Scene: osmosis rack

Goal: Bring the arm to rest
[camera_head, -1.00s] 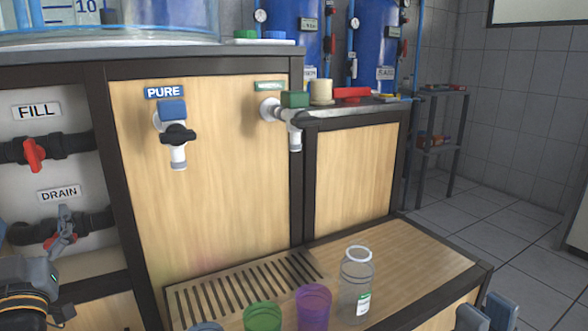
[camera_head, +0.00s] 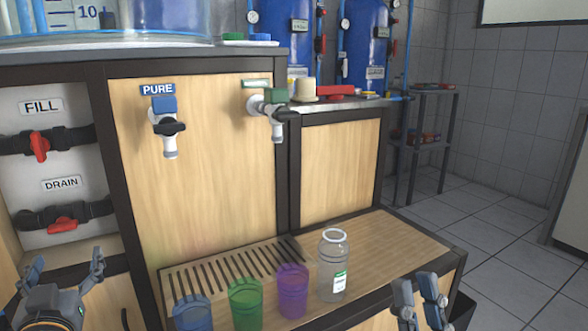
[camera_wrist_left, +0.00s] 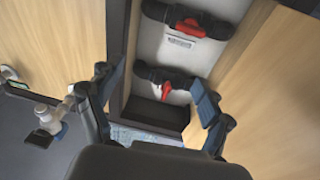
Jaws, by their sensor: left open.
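My left gripper (camera_head: 66,270) is open and empty at the lower left of the head view, below and apart from the DRAIN valve. The DRAIN valve's red handle (camera_head: 62,224) lies about level along its black pipe. The FILL valve's red handle (camera_head: 39,147) above it points up and down. The left wrist view shows my open left fingers (camera_wrist_left: 150,80) with nothing between them, and both red handles beyond, seen upside down. My right gripper (camera_head: 417,290) is at the lower right of the head view, its two fingers apart with nothing seen between them.
A blue cup (camera_head: 192,313), a green cup (camera_head: 246,306), a purple cup (camera_head: 293,292) and a clear bottle (camera_head: 332,268) stand on the wooden ledge (camera_head: 385,243). The PURE tap (camera_head: 168,128) and a green-handled tap (camera_head: 271,105) stick out from the cabinet. Open floor lies right.

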